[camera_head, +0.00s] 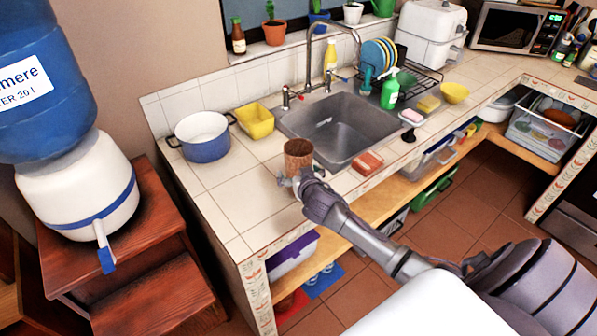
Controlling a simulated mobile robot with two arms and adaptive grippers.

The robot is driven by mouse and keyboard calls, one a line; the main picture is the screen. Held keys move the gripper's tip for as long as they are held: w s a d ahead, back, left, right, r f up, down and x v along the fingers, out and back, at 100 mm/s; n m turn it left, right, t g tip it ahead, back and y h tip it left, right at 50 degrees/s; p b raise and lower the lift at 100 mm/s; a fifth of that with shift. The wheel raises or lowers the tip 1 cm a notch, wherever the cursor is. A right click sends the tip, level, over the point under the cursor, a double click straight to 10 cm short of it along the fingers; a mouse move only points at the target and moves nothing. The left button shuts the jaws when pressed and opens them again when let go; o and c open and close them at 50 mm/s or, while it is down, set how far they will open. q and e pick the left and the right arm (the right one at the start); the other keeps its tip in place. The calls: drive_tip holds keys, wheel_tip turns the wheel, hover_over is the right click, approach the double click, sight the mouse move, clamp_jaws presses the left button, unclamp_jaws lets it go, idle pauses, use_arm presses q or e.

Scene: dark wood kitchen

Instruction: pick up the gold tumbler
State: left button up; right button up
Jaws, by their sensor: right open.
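The gold tumbler (298,155), a coppery brown cylinder, stands upright on the tiled counter, left of the sink's front corner. My right gripper (289,182) is at the tumbler's near side, low down by its base, with its fingers open. The gripper hides the lower part of the tumbler. I cannot tell whether the fingers touch it or reach around it. My left gripper is not in view.
A blue and white pot (202,137) and a yellow container (255,121) stand behind the tumbler. The counter (225,200) left of the tumbler is clear.

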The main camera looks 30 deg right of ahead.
drive_tip(key=c, duration=1.5)
drive_tip(key=shift+r, duration=0.1)
drive_tip(key=shift+c, duration=0.6)
